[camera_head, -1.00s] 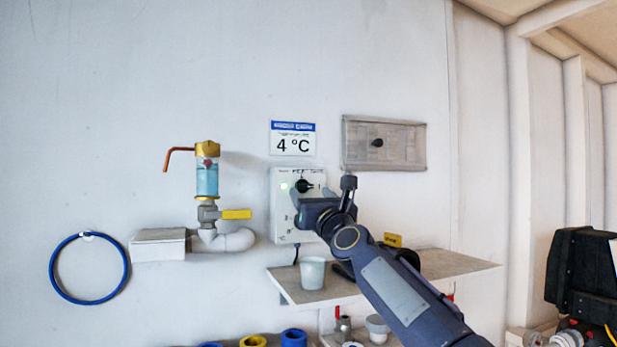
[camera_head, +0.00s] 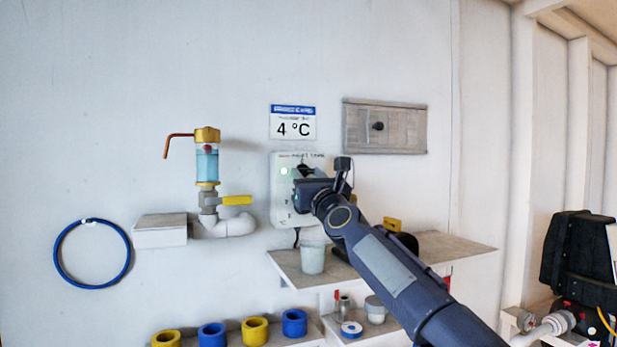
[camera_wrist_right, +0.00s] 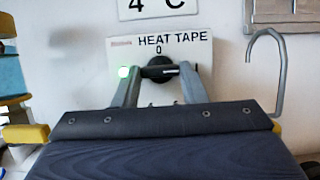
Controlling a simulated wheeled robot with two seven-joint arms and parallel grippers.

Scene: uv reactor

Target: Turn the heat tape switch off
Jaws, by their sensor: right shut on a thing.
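The heat tape switch is a black round knob (camera_wrist_right: 160,68) on a white control box (camera_head: 283,205). In the right wrist view, the label "HEAT TAPE" and a "0" stand above the knob, and a green light (camera_wrist_right: 124,72) glows to its left. The knob's dark bar looks roughly level. My right gripper (camera_wrist_right: 160,74) has one finger on each side of the knob and is shut on it. In the head view, my right gripper (camera_head: 303,178) covers part of the box, and only the knob's top (camera_head: 306,168) shows. My left gripper is not in view.
A shelf (camera_head: 455,248) with a white cup (camera_head: 312,259) lies below the box. A pipe with a yellow-handled valve (camera_head: 237,200) is to the left. A "4 °C" sign (camera_head: 293,123) and a grey panel (camera_head: 410,130) are above.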

